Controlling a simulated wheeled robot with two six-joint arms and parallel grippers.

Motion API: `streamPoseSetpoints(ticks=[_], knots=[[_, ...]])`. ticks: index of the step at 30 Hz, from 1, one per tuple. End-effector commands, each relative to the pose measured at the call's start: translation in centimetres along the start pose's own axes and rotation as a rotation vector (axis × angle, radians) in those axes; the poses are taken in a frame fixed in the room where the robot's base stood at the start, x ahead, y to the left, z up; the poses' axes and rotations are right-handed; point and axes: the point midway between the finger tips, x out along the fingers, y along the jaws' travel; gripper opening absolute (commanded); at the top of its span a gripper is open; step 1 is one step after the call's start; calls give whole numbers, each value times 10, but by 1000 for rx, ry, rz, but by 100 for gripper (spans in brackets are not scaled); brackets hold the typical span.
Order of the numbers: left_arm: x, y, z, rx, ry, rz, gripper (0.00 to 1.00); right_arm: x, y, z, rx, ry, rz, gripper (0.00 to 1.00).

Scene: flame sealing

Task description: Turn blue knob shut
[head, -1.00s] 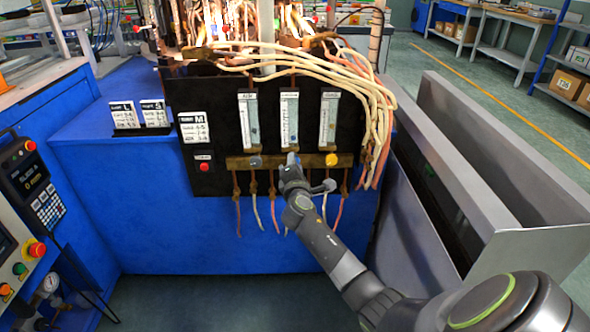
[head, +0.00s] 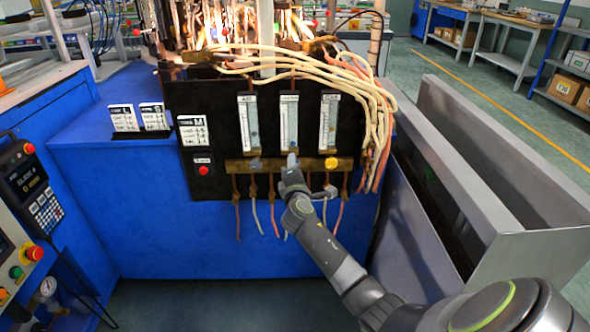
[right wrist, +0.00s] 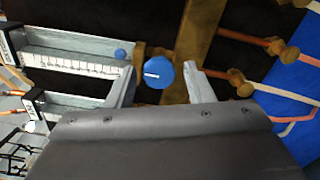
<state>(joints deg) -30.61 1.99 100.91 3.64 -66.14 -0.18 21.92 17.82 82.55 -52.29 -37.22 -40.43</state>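The blue knob (right wrist: 159,74) shows in the right wrist view, with a short white mark on its face. It sits on a brass bar (right wrist: 205,25) beside a flowmeter tube (right wrist: 75,62) with a blue float ball (right wrist: 120,54). My right gripper (right wrist: 163,82) is open, one finger on each side of the knob, with visible gaps. In the head view my right gripper (head: 291,160) is at the brass bar below the middle flowmeter (head: 289,120) and hides the knob there. My left gripper is not in view.
A grey-blue knob (head: 255,164) and a yellow knob (head: 331,163) flank the right gripper on the bar. A red button (head: 204,170) is on the black panel. Pale hoses (head: 375,100) hang at its right. Flames burn above. A grey metal trough (head: 480,190) stands at right.

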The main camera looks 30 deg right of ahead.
Motion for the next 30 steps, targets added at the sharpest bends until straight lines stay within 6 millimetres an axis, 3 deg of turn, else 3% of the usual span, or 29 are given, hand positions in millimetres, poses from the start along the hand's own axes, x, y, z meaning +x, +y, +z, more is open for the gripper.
streamPoseSetpoints(ticks=[10,14,20,30], knots=[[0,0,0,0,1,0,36,-1,1,0,-1,0,1,53],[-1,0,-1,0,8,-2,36,-11,0,0,1,1,0,53],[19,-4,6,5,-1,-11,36,-46,1,-1,3,3,-1,53],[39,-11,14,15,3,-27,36,-124,0,0,4,0,-3,53]])
